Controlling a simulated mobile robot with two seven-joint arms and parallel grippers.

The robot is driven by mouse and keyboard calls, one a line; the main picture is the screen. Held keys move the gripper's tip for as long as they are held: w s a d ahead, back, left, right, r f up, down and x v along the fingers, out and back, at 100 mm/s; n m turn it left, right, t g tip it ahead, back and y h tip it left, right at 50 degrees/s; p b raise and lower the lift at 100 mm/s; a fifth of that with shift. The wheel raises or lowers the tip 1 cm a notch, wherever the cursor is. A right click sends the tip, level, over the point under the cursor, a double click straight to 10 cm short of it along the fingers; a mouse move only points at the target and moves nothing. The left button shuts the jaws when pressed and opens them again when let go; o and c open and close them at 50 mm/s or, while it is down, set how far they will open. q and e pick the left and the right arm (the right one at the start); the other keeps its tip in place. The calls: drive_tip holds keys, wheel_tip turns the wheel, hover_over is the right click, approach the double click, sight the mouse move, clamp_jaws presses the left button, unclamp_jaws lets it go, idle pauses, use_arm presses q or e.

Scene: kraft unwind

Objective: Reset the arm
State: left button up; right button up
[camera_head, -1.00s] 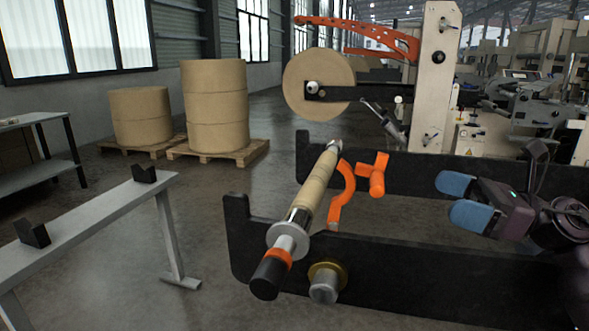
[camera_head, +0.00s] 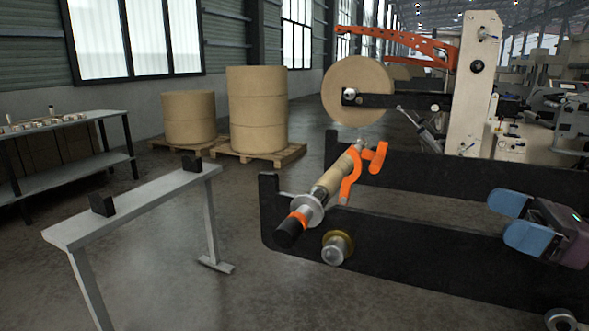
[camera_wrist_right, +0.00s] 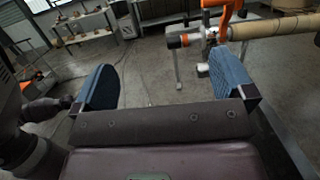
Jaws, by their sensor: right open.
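My right gripper (camera_head: 518,222) is at the right of the head view, with two blue finger pads held apart and nothing between them. In the right wrist view its pads (camera_wrist_right: 160,88) are wide apart over the grey floor. A shaft with a brown core (camera_head: 328,183) lies across the black machine arms, with a black and orange end toward me. It also shows at the top right of the wrist view (camera_wrist_right: 268,29). The gripper is to the right of the shaft, clear of it. My left gripper is in neither view.
An orange hook (camera_head: 350,180) is beside the shaft. A grey stand (camera_head: 140,208) with two black cradles is at left. Paper rolls (camera_head: 257,110) on pallets and a shelf table (camera_head: 70,158) are behind. Black machine arms (camera_head: 420,255) lie below the gripper. Floor between stand and machine is clear.

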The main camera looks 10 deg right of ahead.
drive_tip(key=w+d+m+t+h, duration=0.4)
drive_tip(key=m+t, duration=0.5)
drive_tip(key=m, duration=0.6)
wheel_tip(320, 180, down, 18)
drive_tip(key=d+m+g+h+p, duration=0.1)
drive_tip(key=d+m+h+p, duration=0.1)
drive_tip(key=m+h, duration=1.5)
drive_tip(key=s+a+f+m+g+y, duration=0.1)
drive_tip(key=s+a+f+m+g, duration=0.1)
drive_tip(key=s+a+f+m, duration=0.3)
drive_tip(key=a+f+m+g+y+p, duration=0.1)
drive_tip(key=f+m+g+y, duration=0.1)
drive_tip(key=f, duration=0.4)
drive_tip(key=s+a+f+m+g+y, duration=0.1)
drive_tip(key=s+a+f+m+g, duration=0.1)
drive_tip(key=s+a+f+m, duration=0.3)
use_arm(q)
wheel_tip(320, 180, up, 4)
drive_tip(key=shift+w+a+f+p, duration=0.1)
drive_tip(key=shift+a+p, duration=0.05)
drive_tip(key=shift+p, duration=0.75)
use_arm(e)
drive_tip(key=s+a+f+m+g+y, duration=0.1)
drive_tip(key=s+a+f+g, duration=0.2)
drive_tip(key=s+a+f, duration=0.4)
drive_tip(key=shift+s+a+f, duration=0.35)
drive_tip(key=shift+s+f, duration=0.1)
drive_tip(key=shift+s, duration=0.7)
